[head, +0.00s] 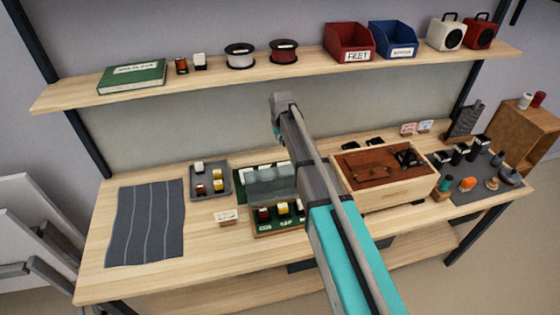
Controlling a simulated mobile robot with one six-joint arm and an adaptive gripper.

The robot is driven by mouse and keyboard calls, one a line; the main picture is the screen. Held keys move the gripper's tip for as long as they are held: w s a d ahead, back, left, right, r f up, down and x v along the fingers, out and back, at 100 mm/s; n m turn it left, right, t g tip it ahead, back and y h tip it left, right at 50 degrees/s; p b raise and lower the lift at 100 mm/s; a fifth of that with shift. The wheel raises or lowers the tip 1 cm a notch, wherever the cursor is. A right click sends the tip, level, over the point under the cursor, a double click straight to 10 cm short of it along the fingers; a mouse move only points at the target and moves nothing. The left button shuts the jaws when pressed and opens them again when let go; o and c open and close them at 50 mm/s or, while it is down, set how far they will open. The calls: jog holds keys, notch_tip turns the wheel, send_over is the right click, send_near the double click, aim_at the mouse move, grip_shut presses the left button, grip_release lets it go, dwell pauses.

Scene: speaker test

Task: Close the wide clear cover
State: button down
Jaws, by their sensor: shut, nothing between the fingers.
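A clear, greyish see-through panel (269,183), which looks like the wide clear cover, stands up behind a low green-lined wooden case (262,233). The case front is open, with several small dark, yellow and white pieces in it. My arm crosses the right side of the case and panel and hides part of both. The end of my arm with my gripper (277,129) is above and beyond the panel, in front of the back wall. It looks apart from the panel. The fingers are small and hard to make out; they appear shut and empty.
A grey tray (223,190) with small blocks stands left of the case, and a white card (227,218) in front of it. A wooden box (405,197) with a brown interior is right of my arm. A dark striped mat (146,225) lies left. A loaded shelf (215,79) runs above.

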jog(key=shift+f, duration=0.15)
notch_tip(320, 180, down, 10)
jog(key=w+b, duration=0.2)
jog(key=b, duration=0.8)
jog(key=shift+s+d+r+p, duration=0.1)
jog(key=shift+s+r+p, duration=0.1)
jog(key=shift+s, duration=0.55)
jog(key=shift+s+d+r+p, duration=0.1)
jog(key=shift+s+r, duration=0.1)
jog(key=shift+s, duration=0.5)
jog(key=shift+s+d+r+p, duration=0.1)
jog(key=shift+s+r, duration=0.1)
jog(key=shift+s, duration=0.55)
jog(key=shift+s+a, duration=0.15)
jog(key=shift+a, duration=0.05)
